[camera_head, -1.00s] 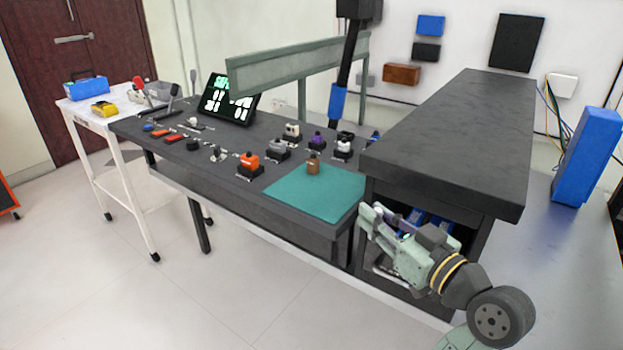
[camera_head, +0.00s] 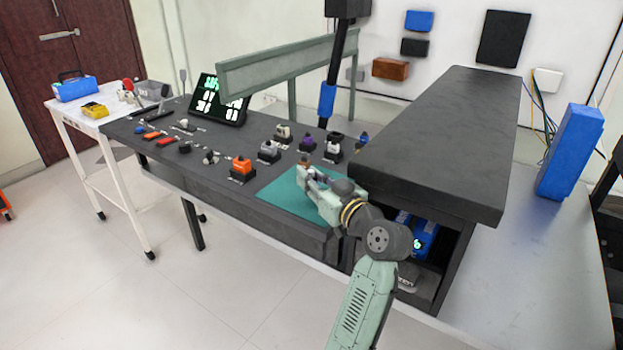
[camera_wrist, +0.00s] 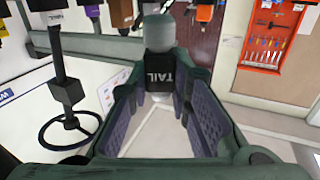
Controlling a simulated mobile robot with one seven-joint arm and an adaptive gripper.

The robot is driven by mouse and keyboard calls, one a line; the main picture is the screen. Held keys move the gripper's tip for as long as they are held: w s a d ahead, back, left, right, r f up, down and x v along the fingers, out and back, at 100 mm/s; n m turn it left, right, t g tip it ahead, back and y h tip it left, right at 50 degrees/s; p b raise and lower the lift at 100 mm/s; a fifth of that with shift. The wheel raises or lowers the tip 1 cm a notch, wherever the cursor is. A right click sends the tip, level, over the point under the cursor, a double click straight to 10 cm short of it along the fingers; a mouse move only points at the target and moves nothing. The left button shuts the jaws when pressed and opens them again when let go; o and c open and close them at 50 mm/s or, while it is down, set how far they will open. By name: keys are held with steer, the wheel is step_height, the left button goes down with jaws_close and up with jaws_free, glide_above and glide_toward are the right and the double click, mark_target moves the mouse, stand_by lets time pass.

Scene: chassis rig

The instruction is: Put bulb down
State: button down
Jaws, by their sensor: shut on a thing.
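My gripper (camera_head: 310,176) is over the teal mat (camera_head: 272,196) on the dark bench in the head view. In the wrist view my gripper (camera_wrist: 162,88) is shut on a bulb (camera_wrist: 159,63) with a grey rounded top and a black body marked TAIL. The bulb sits between the fingertips. In the head view the fingers largely hide it, and I cannot tell whether it touches the mat. A small brown piece (camera_head: 304,160) shows at the mat's far side, just beyond the fingertips.
An orange part (camera_head: 241,166), a purple part (camera_head: 306,141) and several other parts stand on black bases behind and left of the mat. A raised dark shelf (camera_head: 440,140) stands close on the right. A lit screen (camera_head: 219,100) is at the back.

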steer(key=shift+f, duration=0.75)
steer(key=shift+f, duration=0.2)
steer(key=c, duration=1.5)
jaws_free()
steer(key=shift+r, duration=0.1)
